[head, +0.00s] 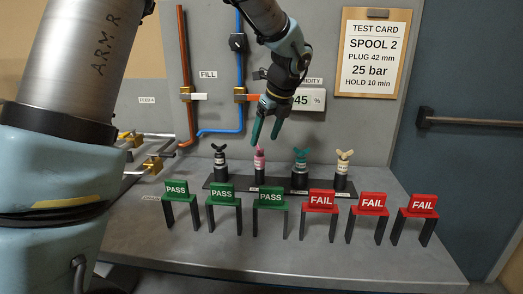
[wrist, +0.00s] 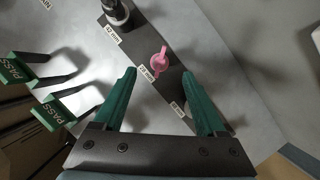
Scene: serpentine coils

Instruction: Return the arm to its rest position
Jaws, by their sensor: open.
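My arm comes in from the top of the head view and hangs down over the bench. My gripper (head: 267,130) has green fingers pointing down, just above and near the pink plug (head: 259,160) on the dark rack. In the wrist view my gripper (wrist: 163,75) is open, with its two green fingers wide apart and nothing between the tips. The pink plug (wrist: 159,62) stands in the rack just beyond the fingertips, apart from them. No rest position is marked in view.
Green PASS stands (head: 222,195) and red FAIL stands (head: 371,204) line the front. Pipes (head: 185,60) and a test card (head: 371,52) are behind.

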